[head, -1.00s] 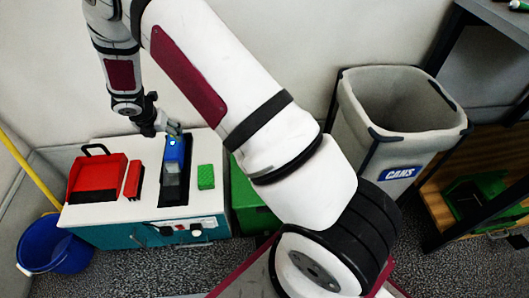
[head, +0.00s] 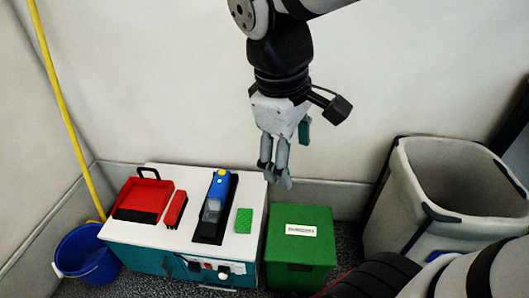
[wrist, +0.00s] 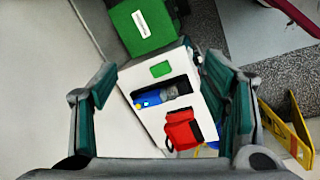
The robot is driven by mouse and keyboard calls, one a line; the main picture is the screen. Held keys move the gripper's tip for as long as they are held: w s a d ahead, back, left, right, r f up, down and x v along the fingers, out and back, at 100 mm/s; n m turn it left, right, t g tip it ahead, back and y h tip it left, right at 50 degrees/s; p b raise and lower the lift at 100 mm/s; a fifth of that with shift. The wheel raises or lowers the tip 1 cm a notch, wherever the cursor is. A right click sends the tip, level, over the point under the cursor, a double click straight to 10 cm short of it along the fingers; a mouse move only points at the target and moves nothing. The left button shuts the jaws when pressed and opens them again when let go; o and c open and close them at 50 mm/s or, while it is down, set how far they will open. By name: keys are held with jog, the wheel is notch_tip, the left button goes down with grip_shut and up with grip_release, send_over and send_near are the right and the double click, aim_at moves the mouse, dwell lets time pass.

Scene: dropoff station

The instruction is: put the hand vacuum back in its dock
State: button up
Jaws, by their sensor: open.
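The blue and grey hand vacuum (head: 216,197) lies in a long black dock recess (head: 207,232) in the white top of a teal cabinet. Its blue end with a yellow spot points towards the wall. In the wrist view the vacuum (wrist: 150,97) lies in the black recess, with nothing gripping it. My gripper (head: 275,180) is open and empty, up and to the right of the vacuum and clear of it. In the wrist view its fingers (wrist: 160,85) are spread wide apart.
A red dustpan (head: 145,200), a narrow red item (head: 176,209) and a green sponge (head: 244,220) share the cabinet top. A green box (head: 300,245) stands to its right, a blue bucket (head: 88,256) to its left. A grey bin (head: 440,215) stands farther right.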

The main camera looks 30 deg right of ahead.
jog(key=s+a+m+y, duration=0.1)
jog(key=s+a+m, duration=0.1)
jog(key=s, duration=0.5)
jog(key=s+a+m+y, duration=0.1)
jog(key=s+a+m, duration=0.1)
jog(key=s, duration=0.5)
jog(key=shift+s+f+m+g, duration=0.25)
jog(key=shift+m+g, duration=0.05)
jog(key=shift+m, duration=0.6)
jog(key=shift+w, duration=0.2)
notch_tip(320, 180, up, 31)
jog(key=t+p, duration=0.4)
jog(key=p, duration=2.5)
jog(key=shift+d, duration=0.25)
jog(key=shift+s, duration=0.1)
